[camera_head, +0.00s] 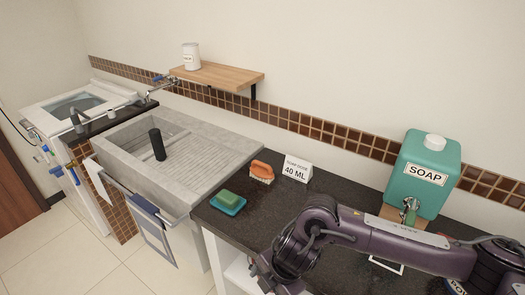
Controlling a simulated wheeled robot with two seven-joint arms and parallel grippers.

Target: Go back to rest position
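My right arm (390,238) reaches in from the right over the dark counter, bends at a joint near the middle of the counter, and runs down to the bottom edge of the view. Its gripper fingers do not show, so I cannot see whether they hold anything. My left arm and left gripper are not in view. The task names no other object.
A teal soap dispenser (415,165) stands behind my arm. A green sponge on a blue dish (229,203), an orange brush (262,171) and a "40 ML" sign (297,169) are on the counter (327,181). A concrete sink (200,150) lies left, below a wooden shelf (225,76).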

